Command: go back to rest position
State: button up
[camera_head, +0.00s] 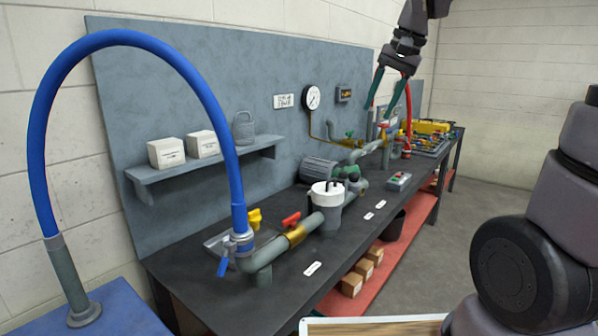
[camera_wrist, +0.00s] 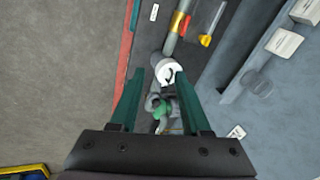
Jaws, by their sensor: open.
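My gripper (camera_head: 379,110) is at the upper right of the head view, above the far half of the dark workbench (camera_head: 225,285). Its two green fingers are spread apart and point down, with nothing held between them. In the wrist view my gripper (camera_wrist: 159,72) is open too, and the white-capped filter (camera_wrist: 167,70) and a green pump part (camera_wrist: 162,108) show below, between the fingers. In the head view the white-capped filter (camera_head: 327,193) stands on the pipe line, with a grey ribbed motor (camera_head: 318,170) behind it.
A blue hose (camera_head: 40,130) arches at the left. A shelf (camera_head: 205,167) with white boxes and a grey padlock-shaped item is on the back panel (camera_head: 240,75), beside a gauge (camera_head: 312,97). A yellow item (camera_head: 430,127) lies at the far end. Open floor (camera_head: 480,235) is at the right.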

jog(key=s+d+n+t+h, duration=0.1)
jog(key=s+d+t, duration=0.3)
jog(key=s, duration=1)
jog(key=shift+s+d+r, duration=0.2)
jog(key=shift+s+d, duration=0.05)
jog(key=shift+d, duration=0.95)
